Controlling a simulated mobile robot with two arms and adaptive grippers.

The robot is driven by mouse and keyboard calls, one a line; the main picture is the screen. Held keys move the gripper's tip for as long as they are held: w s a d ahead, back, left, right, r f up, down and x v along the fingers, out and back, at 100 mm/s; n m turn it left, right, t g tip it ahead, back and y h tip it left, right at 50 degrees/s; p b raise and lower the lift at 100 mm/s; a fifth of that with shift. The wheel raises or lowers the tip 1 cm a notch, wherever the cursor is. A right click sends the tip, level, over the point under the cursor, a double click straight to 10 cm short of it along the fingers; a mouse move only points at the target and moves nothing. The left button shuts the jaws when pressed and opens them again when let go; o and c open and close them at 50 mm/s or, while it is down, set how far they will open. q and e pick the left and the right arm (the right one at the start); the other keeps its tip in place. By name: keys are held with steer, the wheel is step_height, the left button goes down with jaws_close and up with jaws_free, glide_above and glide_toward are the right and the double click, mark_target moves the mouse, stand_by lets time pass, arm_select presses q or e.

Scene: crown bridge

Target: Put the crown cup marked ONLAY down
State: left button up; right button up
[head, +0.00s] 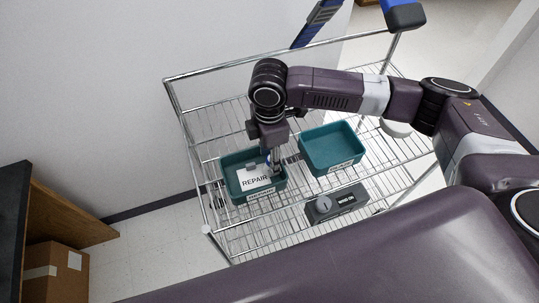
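My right gripper (271,163) reaches down from the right arm over the left teal bin (227,180), its fingers low inside the bin's right part. Whether the fingers are open or shut is too small and partly hidden to tell. A small greyish shape by the fingertips cannot be told apart as cup or finger. No cup marked ONLAY can be made out. My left gripper is not in view.
A second teal bin (345,138) stands on the wire cart (222,131) to the right and looks empty. A dark grey block (349,199) with a round grey disc and a label lies nearer. A cardboard box (55,275) sits at the lower left.

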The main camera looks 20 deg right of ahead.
steer(key=shift+r, duration=0.3)
step_height(320, 180, up, 13)
steer(key=b, duration=0.2)
steer(key=shift+f, duration=0.15)
steer(key=shift+f, duration=0.1)
stand_by(0.4)
